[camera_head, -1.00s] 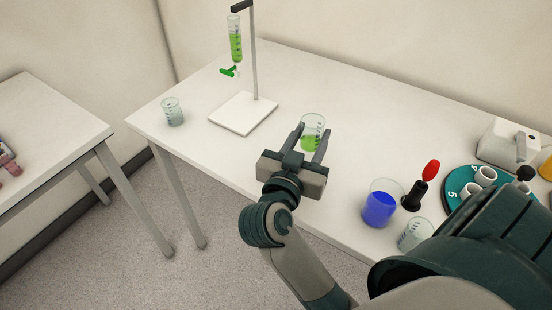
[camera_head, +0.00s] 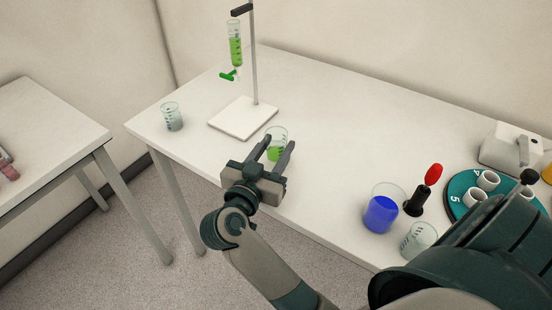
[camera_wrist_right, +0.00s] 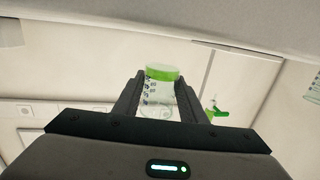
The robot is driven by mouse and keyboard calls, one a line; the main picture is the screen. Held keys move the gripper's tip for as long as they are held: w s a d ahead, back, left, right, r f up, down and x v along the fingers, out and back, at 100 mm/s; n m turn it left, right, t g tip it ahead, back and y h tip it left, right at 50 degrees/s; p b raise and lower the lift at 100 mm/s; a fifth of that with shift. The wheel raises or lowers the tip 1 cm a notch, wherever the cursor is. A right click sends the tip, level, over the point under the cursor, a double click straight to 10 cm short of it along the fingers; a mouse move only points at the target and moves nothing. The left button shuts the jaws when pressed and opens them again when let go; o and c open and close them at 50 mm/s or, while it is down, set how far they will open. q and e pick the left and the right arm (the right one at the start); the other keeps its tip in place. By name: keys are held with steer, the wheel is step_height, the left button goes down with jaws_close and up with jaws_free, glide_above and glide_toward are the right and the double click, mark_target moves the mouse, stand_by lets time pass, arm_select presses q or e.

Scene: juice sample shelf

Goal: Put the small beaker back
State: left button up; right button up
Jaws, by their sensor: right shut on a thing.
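A small clear beaker (camera_head: 277,146) with green liquid is between the fingers of my right gripper (camera_head: 279,150), which is shut on it. The beaker also shows between the fingers in the right wrist view (camera_wrist_right: 160,92). It is over the white table, in front of the burette stand's white base (camera_head: 244,117); whether it touches the table I cannot tell. The stand's burette (camera_head: 235,45) holds green liquid and has a green tap (camera_head: 229,76). My left gripper is not in view.
A clear beaker (camera_head: 172,117) stands near the table's left corner. A larger beaker with blue liquid (camera_head: 381,210), a red-topped black item (camera_head: 417,200), another beaker (camera_head: 418,240) and a teal round rack (camera_head: 461,186) are at right. The table middle is clear.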

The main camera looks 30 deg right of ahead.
mark_target(276, 160)
steer(key=shift+f, duration=1.95)
steer(key=shift+f, duration=0.1)
steer(key=o, duration=1.1)
